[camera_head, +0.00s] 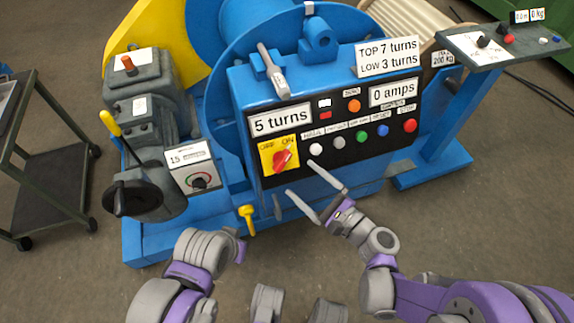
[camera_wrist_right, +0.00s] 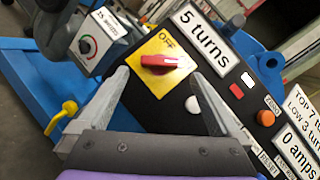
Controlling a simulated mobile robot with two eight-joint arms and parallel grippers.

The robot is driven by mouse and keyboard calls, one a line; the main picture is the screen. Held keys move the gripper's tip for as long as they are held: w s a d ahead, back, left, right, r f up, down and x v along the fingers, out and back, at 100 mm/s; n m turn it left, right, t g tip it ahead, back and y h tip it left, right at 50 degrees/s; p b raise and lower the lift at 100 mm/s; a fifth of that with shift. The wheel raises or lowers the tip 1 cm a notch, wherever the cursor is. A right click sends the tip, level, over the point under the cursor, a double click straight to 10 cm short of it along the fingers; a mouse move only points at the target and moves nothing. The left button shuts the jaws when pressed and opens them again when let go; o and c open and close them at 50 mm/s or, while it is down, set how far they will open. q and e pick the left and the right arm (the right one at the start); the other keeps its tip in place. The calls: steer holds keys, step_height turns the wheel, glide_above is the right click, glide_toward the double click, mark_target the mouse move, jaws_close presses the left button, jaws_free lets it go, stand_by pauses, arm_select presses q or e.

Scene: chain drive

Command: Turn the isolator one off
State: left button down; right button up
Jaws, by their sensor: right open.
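The isolator is a red rotary handle (camera_head: 283,160) on a yellow plate marked OFF and ON, at the lower left of the black control panel. The handle tilts up and right, towards ON. My right gripper (camera_head: 301,178) is open and empty, in front of the panel just right of and below the handle. In the right wrist view the handle (camera_wrist_right: 159,61) lies beyond and between the open fingertips (camera_wrist_right: 160,74), with no contact visible.
A white button (camera_head: 316,149) sits close right of the isolator, with green, blue and red buttons further right. A yellow-handled valve (camera_head: 247,215) is below left. A dial box (camera_head: 194,168) stands left of the panel. The floor in front is clear.

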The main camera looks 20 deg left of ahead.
mark_target(284, 163)
steer(key=x, duration=0.7)
steer(key=shift+w+a+b, duration=0.2)
steer(key=shift+a+b, duration=0.15)
steer(key=shift+c, duration=0.3)
steer(key=c, duration=1.1)
